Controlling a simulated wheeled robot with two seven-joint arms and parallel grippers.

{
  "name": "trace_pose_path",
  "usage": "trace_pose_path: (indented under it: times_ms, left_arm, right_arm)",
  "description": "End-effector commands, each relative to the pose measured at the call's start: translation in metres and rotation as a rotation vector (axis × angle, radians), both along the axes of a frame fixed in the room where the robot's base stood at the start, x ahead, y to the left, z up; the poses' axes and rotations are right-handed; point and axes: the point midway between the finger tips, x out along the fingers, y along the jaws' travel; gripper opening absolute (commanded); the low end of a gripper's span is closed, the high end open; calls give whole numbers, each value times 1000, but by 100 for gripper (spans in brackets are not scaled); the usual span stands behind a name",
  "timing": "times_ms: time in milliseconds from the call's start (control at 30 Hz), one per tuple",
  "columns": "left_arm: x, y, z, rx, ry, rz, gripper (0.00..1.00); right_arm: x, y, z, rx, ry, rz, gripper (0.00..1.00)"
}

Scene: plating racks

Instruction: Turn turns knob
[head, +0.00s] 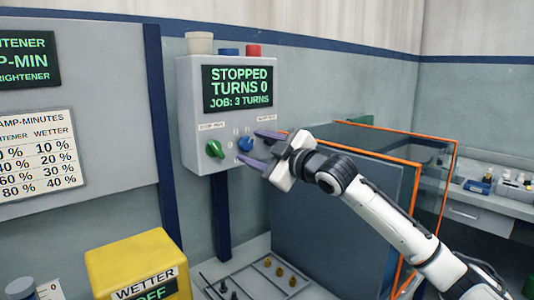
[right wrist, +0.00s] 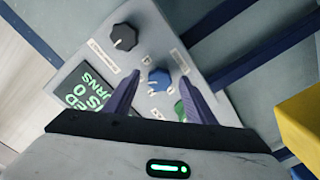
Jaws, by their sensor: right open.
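A grey control box (head: 190,115) on the wall has a screen (head: 237,89) reading STOPPED, TURNS 0, JOB: 3 TURNS. Below the screen are a green knob (head: 214,149) at left and a blue knob (head: 245,143) with small marks around it. The right wrist view also shows the blue knob (right wrist: 159,77), the green knob (right wrist: 180,109) and a black knob (right wrist: 124,37). My right gripper (head: 248,147) is open, its purple fingers on either side of the blue knob. I cannot tell whether they touch it. The black knob is hidden in the head view. My left gripper is out of view.
A beige cup (head: 199,43) and blue and red (head: 253,50) items top the box. An orange-framed panel (head: 385,150) stands behind my right arm. A yellow WETTER box (head: 140,262) and a tray (head: 275,262) with small pegs are below.

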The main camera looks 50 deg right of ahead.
Motion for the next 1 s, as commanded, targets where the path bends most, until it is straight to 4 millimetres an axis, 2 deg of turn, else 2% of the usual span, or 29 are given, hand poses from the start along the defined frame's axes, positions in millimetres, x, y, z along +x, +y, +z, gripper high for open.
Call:
trace_pose_path:
  times_ms: [300, 600, 800, 1000]
  left_arm:
    - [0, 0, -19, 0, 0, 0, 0]
    - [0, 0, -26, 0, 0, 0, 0]
    - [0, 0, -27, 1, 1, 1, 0]
    - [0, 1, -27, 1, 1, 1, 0]
  right_arm:
    - [-45, 6, -5, -1, 3, 0, 50]
    - [-86, 10, -2, 2, 0, 1, 50]
    - [-96, 11, -1, 0, 1, 1, 50]
    - [-96, 11, -1, -1, 2, 0, 50]
